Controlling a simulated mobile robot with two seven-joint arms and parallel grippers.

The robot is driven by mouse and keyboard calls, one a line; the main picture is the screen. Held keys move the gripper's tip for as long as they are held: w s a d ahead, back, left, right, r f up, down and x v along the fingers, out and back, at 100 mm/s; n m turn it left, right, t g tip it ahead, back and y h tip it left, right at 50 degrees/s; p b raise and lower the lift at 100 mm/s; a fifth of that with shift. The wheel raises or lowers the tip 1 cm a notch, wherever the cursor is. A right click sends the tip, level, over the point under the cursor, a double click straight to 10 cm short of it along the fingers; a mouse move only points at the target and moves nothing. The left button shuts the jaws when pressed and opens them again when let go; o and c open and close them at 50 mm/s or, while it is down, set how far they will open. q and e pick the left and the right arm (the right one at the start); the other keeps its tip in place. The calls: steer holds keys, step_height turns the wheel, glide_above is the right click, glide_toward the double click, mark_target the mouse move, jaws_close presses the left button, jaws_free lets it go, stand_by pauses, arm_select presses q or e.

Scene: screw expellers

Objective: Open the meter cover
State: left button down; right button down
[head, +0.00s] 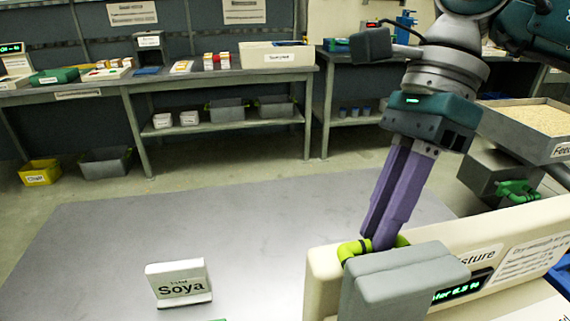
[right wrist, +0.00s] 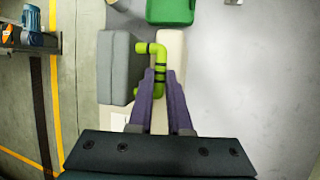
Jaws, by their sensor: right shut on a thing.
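The moisture meter is a cream body (head: 325,270) with a sign and a lit green display (head: 461,287), at the lower right of the head view. A grey block (head: 400,285), apparently its cover, sits against the body's near side. A lime-green bent handle (head: 350,251) is at the block's top edge; it also shows in the right wrist view (right wrist: 159,50) beside the grey block (right wrist: 118,68). My right gripper (head: 378,238) reaches down from above, its purple fingers shut on the handle. The fingers hide part of the handle. My left gripper is not in view.
A white Soya sign (head: 180,283) stands on the grey table (head: 110,240) left of the meter. A tray of feed (head: 530,118) is at the right. A workbench (head: 130,82) with boxes runs along the back. The table left of the meter is mostly clear.

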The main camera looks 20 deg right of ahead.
stand_by(0.4)
steer(key=shift+s+r+t, duration=0.15)
steer(key=shift+s+t, duration=0.25)
steer(key=shift+s, duration=0.1)
steer(key=shift+s+a+r+b, duration=0.1)
steer(key=shift+s+b, duration=0.1)
steer(key=shift+b, duration=0.25)
steer(key=shift+s+a+r, duration=0.1)
steer(key=shift+s+r, duration=0.05)
steer(key=shift+s, duration=0.2)
steer(key=c, duration=0.8)
jaws_free()
steer(key=shift+c, duration=0.2)
steer(key=shift+r, duration=0.1)
steer(key=s+v, duration=0.1)
steer(key=v, duration=0.8)
steer(key=shift+w+r+b, duration=0.4)
steer(key=shift+w+b, duration=0.05)
